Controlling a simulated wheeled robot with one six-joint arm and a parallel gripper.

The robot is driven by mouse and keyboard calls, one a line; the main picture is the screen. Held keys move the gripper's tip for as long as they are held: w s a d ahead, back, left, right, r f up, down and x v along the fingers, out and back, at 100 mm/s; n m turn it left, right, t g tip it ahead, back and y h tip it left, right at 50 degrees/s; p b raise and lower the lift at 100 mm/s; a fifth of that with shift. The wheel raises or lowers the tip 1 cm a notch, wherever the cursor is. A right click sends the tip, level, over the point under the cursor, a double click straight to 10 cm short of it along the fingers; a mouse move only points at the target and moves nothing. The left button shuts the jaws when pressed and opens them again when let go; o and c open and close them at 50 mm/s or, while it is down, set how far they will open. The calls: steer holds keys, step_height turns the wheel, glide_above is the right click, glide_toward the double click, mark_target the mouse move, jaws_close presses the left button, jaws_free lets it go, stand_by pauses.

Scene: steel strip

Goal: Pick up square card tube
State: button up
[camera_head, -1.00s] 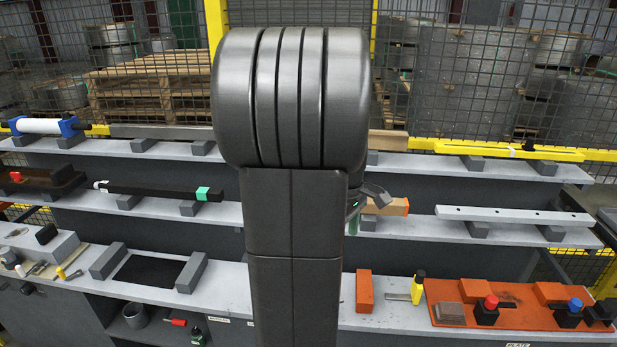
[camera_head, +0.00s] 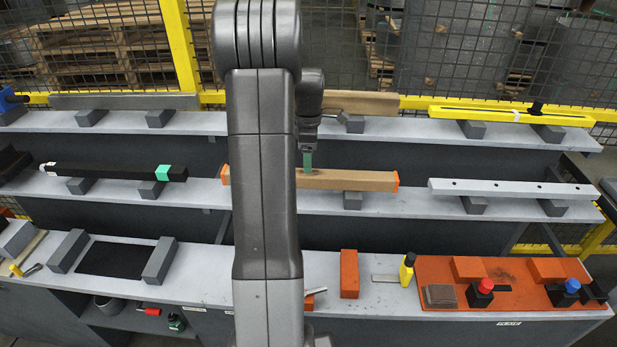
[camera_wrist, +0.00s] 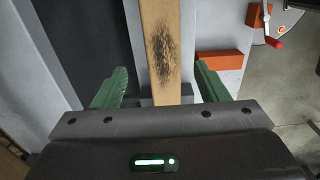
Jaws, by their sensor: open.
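The square card tube (camera_head: 350,180) is a long brown cardboard bar with orange end caps. It lies level on blocks on the middle shelf, its left part hidden behind my arm in the head view. My gripper (camera_head: 308,168) points down at the tube from above. In the wrist view, the tube (camera_wrist: 158,15) runs between the open green fingers of my gripper (camera_wrist: 160,70), with a gap on each side. A dark scuffed patch shows on its top face. Whether the fingertips reach below its top face, I cannot tell.
Another brown bar (camera_head: 362,103) lies on the upper shelf behind. A black bar (camera_head: 110,171) lies left and a pale drilled bar (camera_head: 515,190) right on the middle shelf. Orange blocks (camera_head: 349,273) and an orange board (camera_head: 440,272) sit on the lower bench.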

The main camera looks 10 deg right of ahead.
steer(key=shift+s+f+p, duration=0.15)
steer(key=shift+f+p, duration=0.2)
steer(key=shift+f, duration=1.3)
steer(key=shift+s+f+p, duration=0.1)
steer(key=shift+f+p, duration=0.2)
steer(key=shift+f, duration=1.3)
steer(key=c, duration=1.3)
step_height(320, 180, up, 10)
steer(key=shift+r+b, duration=0.1)
steer(key=shift+b, duration=0.55)
